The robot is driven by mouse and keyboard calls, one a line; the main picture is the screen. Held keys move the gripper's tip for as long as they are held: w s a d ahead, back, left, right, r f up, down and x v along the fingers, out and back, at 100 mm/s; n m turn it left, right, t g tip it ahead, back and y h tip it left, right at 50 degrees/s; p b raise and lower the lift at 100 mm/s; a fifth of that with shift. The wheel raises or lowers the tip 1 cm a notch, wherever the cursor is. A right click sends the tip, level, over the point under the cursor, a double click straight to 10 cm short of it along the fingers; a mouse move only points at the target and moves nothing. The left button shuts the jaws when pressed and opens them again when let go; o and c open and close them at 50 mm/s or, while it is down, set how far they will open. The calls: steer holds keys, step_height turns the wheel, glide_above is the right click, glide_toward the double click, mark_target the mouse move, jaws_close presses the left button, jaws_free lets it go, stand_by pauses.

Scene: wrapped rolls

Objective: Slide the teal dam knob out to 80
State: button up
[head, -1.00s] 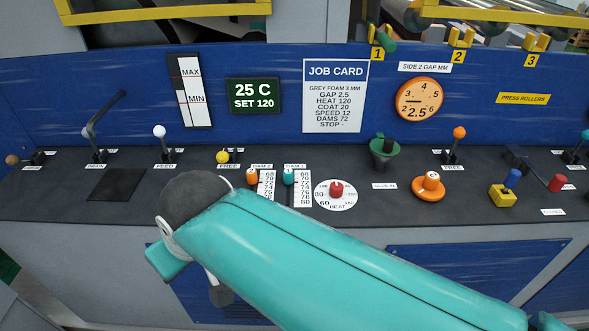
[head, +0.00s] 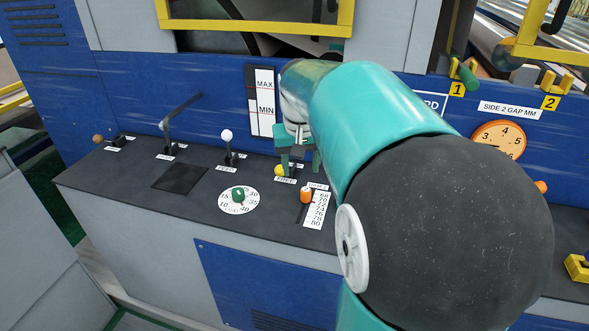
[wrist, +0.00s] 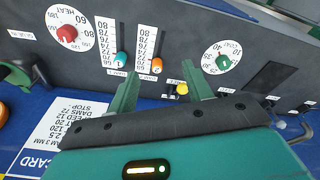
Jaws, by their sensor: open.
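The teal dam knob (wrist: 121,60) shows in the wrist view, marked 1, at the low-number end of its slot beside a white scale that runs up to 80. In the head view my arm hides it. The orange dam knob (wrist: 157,67), marked 2, stands beside it at the same end of its own scale; it also shows in the head view (head: 305,195). My gripper (wrist: 161,73) is open and empty, fingers spread wide. It hangs over the back of the console in the head view (head: 298,163), apart from the teal knob, which lies just left of the fingers in the wrist view.
A yellow knob (wrist: 182,88) sits between the fingers in the wrist view. The green coat dial (wrist: 222,62) and red heat dial (wrist: 67,33) flank the scales. A white-tipped lever (head: 227,136) stands left of my gripper. The console front is clear.

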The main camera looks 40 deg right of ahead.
steer(key=d+f+m+g+y, duration=0.1)
steer(key=d+f+m, duration=0.3)
steer(key=d, duration=1.2)
steer(key=shift+n, duration=0.6)
steer(key=f, duration=1.5)
steer(key=shift+w+a, duration=0.1)
steer(key=shift+w, duration=0.25)
steer(key=shift+c, duration=0.4)
jaws_close()
